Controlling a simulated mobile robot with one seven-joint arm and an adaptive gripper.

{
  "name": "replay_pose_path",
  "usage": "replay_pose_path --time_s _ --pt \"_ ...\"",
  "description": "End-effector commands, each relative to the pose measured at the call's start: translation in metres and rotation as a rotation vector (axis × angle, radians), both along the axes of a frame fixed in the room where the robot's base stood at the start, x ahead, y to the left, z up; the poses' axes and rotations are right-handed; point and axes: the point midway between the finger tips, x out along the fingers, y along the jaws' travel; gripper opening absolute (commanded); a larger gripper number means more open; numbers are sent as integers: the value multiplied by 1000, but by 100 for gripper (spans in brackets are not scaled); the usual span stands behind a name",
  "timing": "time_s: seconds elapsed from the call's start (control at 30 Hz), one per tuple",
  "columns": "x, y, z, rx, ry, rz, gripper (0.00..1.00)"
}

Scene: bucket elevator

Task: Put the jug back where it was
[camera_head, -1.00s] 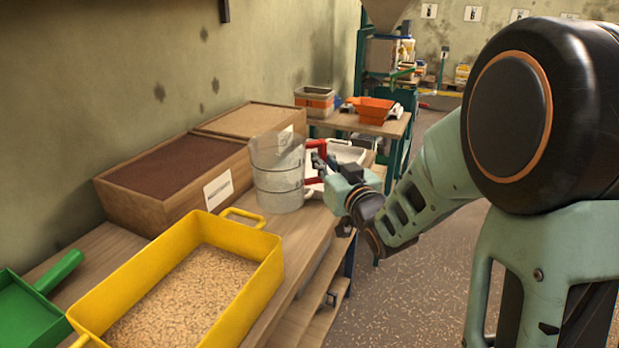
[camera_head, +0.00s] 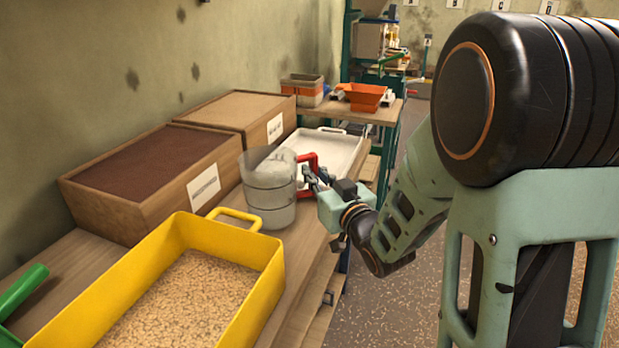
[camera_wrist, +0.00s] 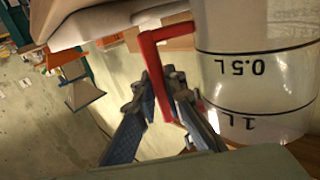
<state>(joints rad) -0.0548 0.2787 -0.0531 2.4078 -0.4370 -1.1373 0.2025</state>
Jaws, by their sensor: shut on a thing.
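The jug (camera_head: 270,190) is clear and grey-white with dark ring marks and a red handle (camera_head: 308,172). It is upright at the bench's right side, just behind the yellow tub. I cannot tell whether its base touches the bench. My gripper (camera_head: 312,180) is to the right of the jug, shut on the red handle. In the wrist view the fingers (camera_wrist: 165,100) close around the handle (camera_wrist: 155,60), and the jug (camera_wrist: 255,75) fills the right side with 0.5 L and 1 L marks upside down.
A yellow tub (camera_head: 165,215) of pellets stands in front of the jug. A wooden two-part box (camera_head: 205,190) is on the left, and a white tray (camera_head: 330,145) lies behind the jug. A green scoop (camera_head: 22,290) is at far left.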

Motion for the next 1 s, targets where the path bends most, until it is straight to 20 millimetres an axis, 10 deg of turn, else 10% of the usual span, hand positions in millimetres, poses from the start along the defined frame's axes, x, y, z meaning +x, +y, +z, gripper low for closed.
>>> replay_pose_path --time_s 0.43,0.6,1.0 --pt "-2 -1 -9 1 -4 0 0" --pt "-2 -1 -8 0 -3 1 26" --pt "-2 -1 -4 0 -2 1 27"
